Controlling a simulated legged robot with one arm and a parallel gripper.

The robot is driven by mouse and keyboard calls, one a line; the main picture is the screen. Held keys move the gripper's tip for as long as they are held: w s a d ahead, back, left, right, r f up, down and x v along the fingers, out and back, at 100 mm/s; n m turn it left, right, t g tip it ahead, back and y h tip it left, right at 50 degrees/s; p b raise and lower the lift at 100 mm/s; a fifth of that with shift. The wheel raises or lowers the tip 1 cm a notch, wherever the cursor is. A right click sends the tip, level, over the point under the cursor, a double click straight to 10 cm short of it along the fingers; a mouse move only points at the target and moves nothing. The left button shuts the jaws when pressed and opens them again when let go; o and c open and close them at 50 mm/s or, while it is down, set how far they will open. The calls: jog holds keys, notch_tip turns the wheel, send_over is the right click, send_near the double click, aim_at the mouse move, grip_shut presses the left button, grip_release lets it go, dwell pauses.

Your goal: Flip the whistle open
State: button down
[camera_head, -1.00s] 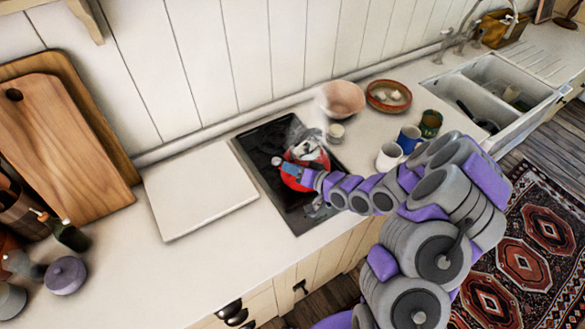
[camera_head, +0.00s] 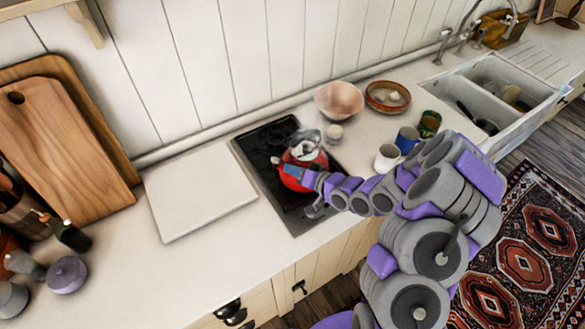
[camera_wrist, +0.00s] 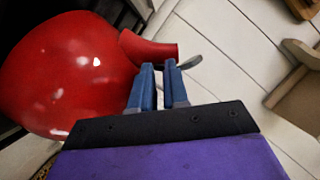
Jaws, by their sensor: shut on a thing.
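A red kettle (camera_head: 312,160) with a silver top stands on the dark hob. In the wrist view its shiny red body (camera_wrist: 70,75) fills the left side, and its short red spout (camera_wrist: 150,48) points right. A small grey metal tab, seemingly the whistle (camera_wrist: 190,62), sticks out beside the spout's end. My gripper (camera_head: 286,170) is at the kettle's near left side. In the wrist view the blue fingers of my gripper (camera_wrist: 159,68) are close together just below the spout mouth, shut at the whistle. The exact contact is hidden by the fingertips.
The hob (camera_head: 262,145) is set in the white counter. A pale board (camera_head: 200,192) lies to its left. A pink bowl (camera_head: 340,98), a brown dish (camera_head: 388,97) and mugs, one white (camera_head: 388,157), stand to its right. Wooden boards (camera_head: 65,150) lean at the far left.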

jog(key=m+y+p, duration=0.1)
jog(key=m+p, duration=0.1)
jog(key=f+m+y+p, duration=0.1)
jog(key=m+p, duration=0.1)
jog(key=p, duration=0.1)
jog(key=shift+s+a, duration=0.15)
jog(key=shift+s, duration=0.05)
dwell(0.4)
jog(key=shift+f, duration=0.1)
jog(key=c, duration=1.4)
grip_release()
jog(key=shift+a, duration=0.1)
